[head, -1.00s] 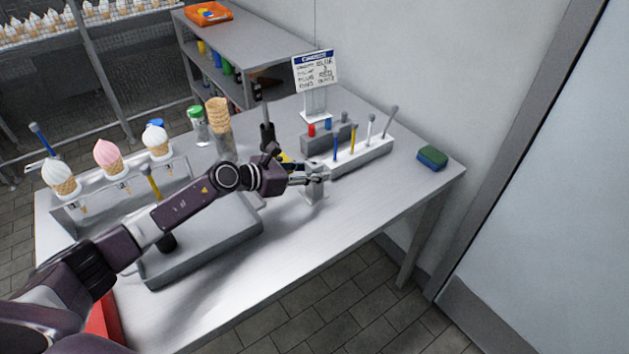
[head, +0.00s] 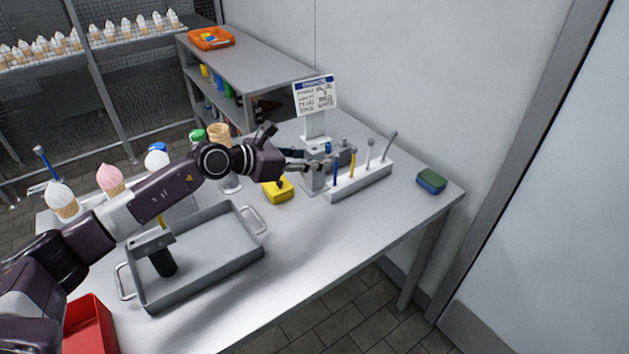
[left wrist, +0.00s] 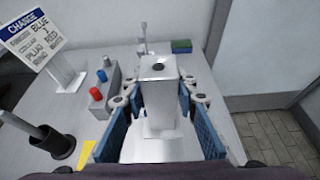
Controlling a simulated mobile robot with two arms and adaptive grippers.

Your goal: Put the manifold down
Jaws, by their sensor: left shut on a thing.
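The manifold (head: 314,184) looks like a pale silver block, and the left wrist view shows it (left wrist: 160,70) upright with a dark round hole in its top. My left gripper (head: 308,168) is shut on it, with its two blue-padded fingers (left wrist: 160,98) on either side. The manifold is at the back of the steel table, just left of the white tool rack. Whether its underside touches the table is hard to tell. My right gripper is not in view.
Near it stand a white rack (head: 362,182) of tools, a sign (head: 315,96) and a grey block with red and blue plugs (left wrist: 112,92). A yellow block (head: 277,190), a grey tray (head: 215,262) and a green-blue sponge (head: 432,181) lie around.

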